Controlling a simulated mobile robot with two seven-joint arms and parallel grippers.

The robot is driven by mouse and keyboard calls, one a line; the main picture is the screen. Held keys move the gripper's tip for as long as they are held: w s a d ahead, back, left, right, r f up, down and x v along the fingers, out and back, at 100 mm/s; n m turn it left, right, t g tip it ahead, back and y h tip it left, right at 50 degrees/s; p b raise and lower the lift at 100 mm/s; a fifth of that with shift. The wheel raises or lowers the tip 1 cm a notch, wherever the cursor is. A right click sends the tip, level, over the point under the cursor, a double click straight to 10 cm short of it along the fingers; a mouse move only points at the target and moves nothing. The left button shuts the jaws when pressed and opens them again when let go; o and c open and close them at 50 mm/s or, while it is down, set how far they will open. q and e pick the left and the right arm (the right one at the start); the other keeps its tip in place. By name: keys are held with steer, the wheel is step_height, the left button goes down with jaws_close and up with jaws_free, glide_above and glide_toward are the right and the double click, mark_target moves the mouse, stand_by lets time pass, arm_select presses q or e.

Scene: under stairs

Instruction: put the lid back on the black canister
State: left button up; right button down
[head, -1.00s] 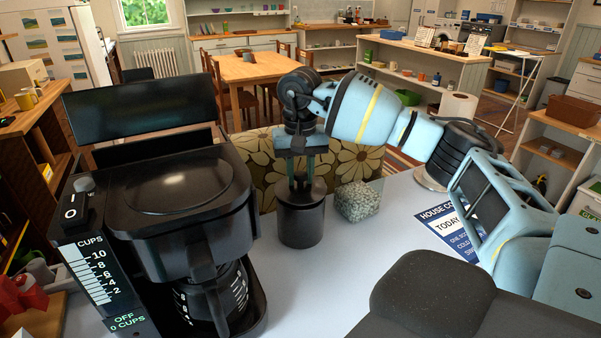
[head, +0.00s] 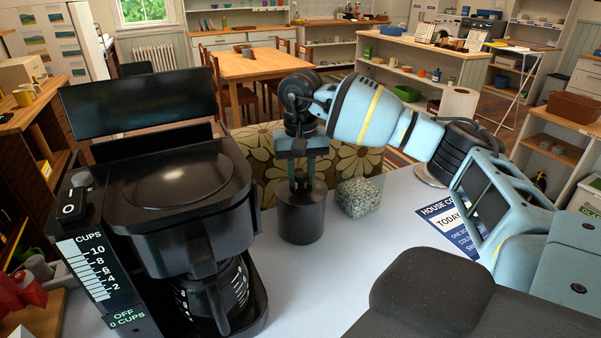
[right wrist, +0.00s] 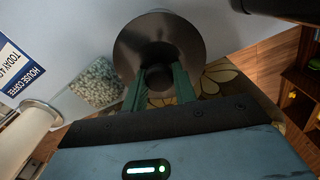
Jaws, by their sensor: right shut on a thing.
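The black canister (head: 301,220) stands upright on the pale counter, just right of the coffee maker. Its dark round lid (head: 313,190) is at the canister's top, and I see no clear gap between them in the head view. My right gripper (head: 301,175) points straight down from above and is shut on the lid's knob. In the right wrist view the lid (right wrist: 135,45) shows as a dark disc with its knob (right wrist: 158,77) between the two green fingers; the canister's body is hidden beneath it. My left gripper is not in view.
A black coffee maker (head: 180,190) stands close on the left. A speckled stone block (head: 358,197) sits just right of the canister. A blue and white "House Coffee" card (head: 450,230) lies farther right. The counter (head: 360,255) in front of the canister is clear.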

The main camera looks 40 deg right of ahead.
mark_target(301, 174)
steer(key=c, duration=0.6)
jaws_free()
steer(key=shift+o, duration=0.2)
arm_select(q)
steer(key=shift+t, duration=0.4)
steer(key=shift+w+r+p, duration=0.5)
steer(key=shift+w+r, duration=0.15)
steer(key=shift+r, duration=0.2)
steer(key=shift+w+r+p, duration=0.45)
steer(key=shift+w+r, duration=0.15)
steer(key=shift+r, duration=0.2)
arm_select(e)
steer(key=shift+r, duration=3.05)
